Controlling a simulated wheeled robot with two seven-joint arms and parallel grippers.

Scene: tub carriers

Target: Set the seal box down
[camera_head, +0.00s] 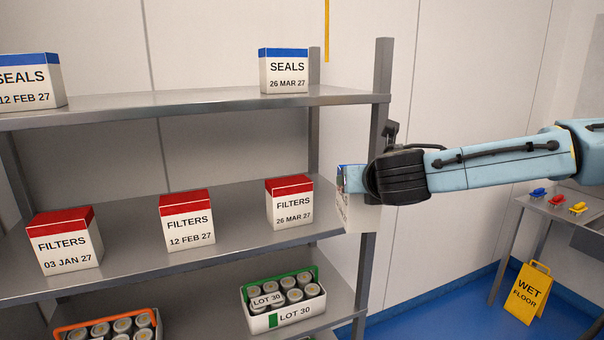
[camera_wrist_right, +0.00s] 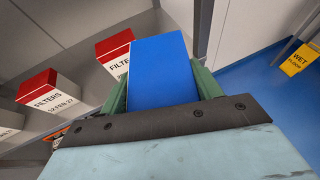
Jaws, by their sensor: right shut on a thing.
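The held seal box (camera_head: 343,212) is white with a blue top and shows only in part in the head view, the rest hidden behind my right gripper (camera_head: 368,184). It is at the right end of the middle shelf, overlapping the upright post in the picture. Whether it touches the shelf or post I cannot tell. In the right wrist view its blue top (camera_wrist_right: 162,72) sits between the two green fingers, which are shut on it. Two other seal boxes stand on the top shelf: 12 FEB 27 (camera_head: 30,82) at left and 26 MAR 27 (camera_head: 284,72) at right. My left gripper is not in view.
Three red-topped filter boxes, 03 JAN 27 (camera_head: 65,243), 12 FEB 27 (camera_head: 188,222) and 26 MAR 27 (camera_head: 290,204), stand on the middle shelf (camera_head: 140,250). The top shelf (camera_head: 170,104) is bare between its boxes. Tubs sit below. A wet-floor sign (camera_head: 528,292) stands at right.

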